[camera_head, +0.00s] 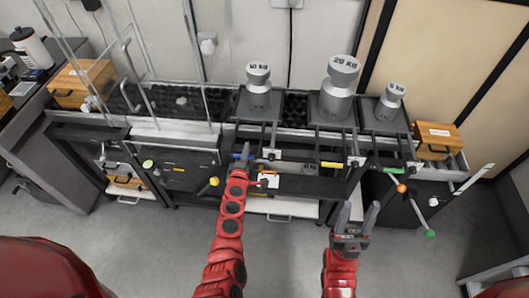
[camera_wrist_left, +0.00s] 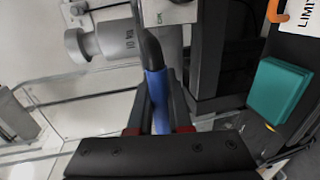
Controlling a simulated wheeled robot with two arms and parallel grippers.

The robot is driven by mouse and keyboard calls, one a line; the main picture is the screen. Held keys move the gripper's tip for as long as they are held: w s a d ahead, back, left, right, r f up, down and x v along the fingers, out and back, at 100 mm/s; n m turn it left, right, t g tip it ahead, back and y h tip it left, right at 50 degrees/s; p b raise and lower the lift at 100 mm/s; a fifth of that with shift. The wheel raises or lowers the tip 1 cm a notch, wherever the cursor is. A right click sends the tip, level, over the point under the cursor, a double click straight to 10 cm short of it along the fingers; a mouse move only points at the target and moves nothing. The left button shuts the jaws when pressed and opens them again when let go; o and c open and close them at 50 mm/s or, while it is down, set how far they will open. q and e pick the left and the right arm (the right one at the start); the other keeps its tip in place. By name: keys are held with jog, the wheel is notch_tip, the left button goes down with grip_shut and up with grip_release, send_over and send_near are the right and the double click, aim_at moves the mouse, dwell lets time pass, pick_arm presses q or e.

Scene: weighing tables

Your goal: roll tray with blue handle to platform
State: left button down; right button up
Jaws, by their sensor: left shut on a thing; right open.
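The tray with the blue handle (camera_head: 240,106) sits on the rollers behind the bench front and carries a grey 10 KG weight (camera_head: 258,90), upright. My left gripper (camera_head: 242,160) is at the front of this tray, shut on the blue handle, which shows between its fingers in the left wrist view (camera_wrist_left: 158,102). That view also shows the 10 KG weight (camera_wrist_left: 112,40). To the left is a dark roller platform (camera_head: 170,99) with clear panels and upright posts. My right gripper (camera_head: 357,222) is open and empty, in front of the bench.
A tray with a yellow handle (camera_head: 331,164) bears a 20 KG weight (camera_head: 338,88), right of the blue-handled tray. Further right, a tray with a green handle (camera_head: 388,169) bears a smaller weight (camera_head: 388,104). Wooden boxes stand at both ends. Grey floor (camera_head: 290,250) is clear in front.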

pick_arm(q)
jog(key=w+a+b, duration=0.1)
jog(key=a+b, duration=1.2)
jog(key=a, duration=2)
jog(key=shift+a, duration=0.4)
jog(key=c, duration=0.8)
grip_release()
jog(key=shift+c, duration=0.2)
jog(key=v, duration=1.7)
